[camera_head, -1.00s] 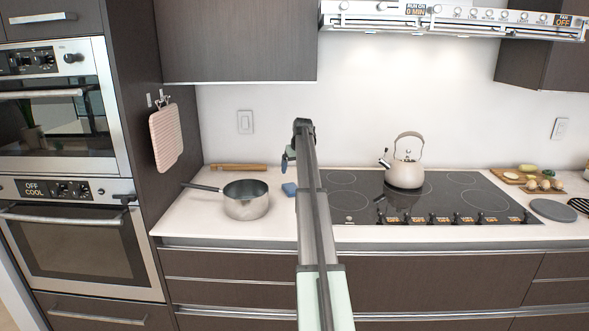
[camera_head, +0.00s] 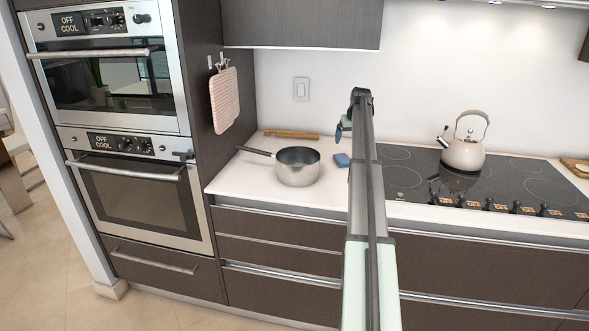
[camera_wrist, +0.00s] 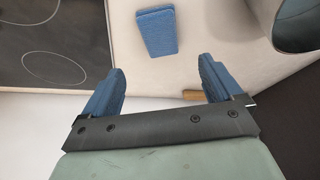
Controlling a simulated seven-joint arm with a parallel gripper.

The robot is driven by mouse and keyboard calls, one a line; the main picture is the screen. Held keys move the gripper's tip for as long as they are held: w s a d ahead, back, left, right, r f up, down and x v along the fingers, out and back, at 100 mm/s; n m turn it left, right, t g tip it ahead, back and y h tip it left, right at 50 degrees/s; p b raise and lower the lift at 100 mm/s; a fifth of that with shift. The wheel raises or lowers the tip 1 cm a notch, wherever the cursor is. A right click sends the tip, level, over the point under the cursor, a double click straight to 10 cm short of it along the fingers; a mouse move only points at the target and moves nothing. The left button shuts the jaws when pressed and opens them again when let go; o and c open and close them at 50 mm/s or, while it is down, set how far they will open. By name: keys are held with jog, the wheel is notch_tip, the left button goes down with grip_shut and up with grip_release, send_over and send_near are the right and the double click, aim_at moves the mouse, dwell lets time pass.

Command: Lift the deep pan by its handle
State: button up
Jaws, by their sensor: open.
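The deep pan (camera_head: 298,174), a silver saucepan, stands upright on the white counter left of the stove. Its dark handle (camera_head: 256,152) points left toward the oven cabinet. In the wrist view, part of the dark pan (camera_wrist: 300,22) shows at the top right corner; the handle is not seen there. My gripper (camera_head: 340,132) is above the counter, to the right of the pan and apart from it. In the wrist view my gripper's blue fingers (camera_wrist: 160,80) are spread wide with nothing held between them.
A blue sponge (camera_head: 342,160) lies right of the pan. A wooden rod-like item (camera_head: 291,134) lies behind it against the wall. A kettle (camera_head: 464,153) stands on the black cooktop (camera_head: 410,190). A pink cloth (camera_head: 224,101) hangs on the cabinet side, beside the stacked ovens (camera_head: 130,190).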

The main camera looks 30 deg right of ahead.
jog(key=c, duration=0.7)
jog(key=m+h, duration=0.3)
jog(key=m, duration=2.1)
send_near(259, 151)
jog(key=shift+x, duration=6.45)
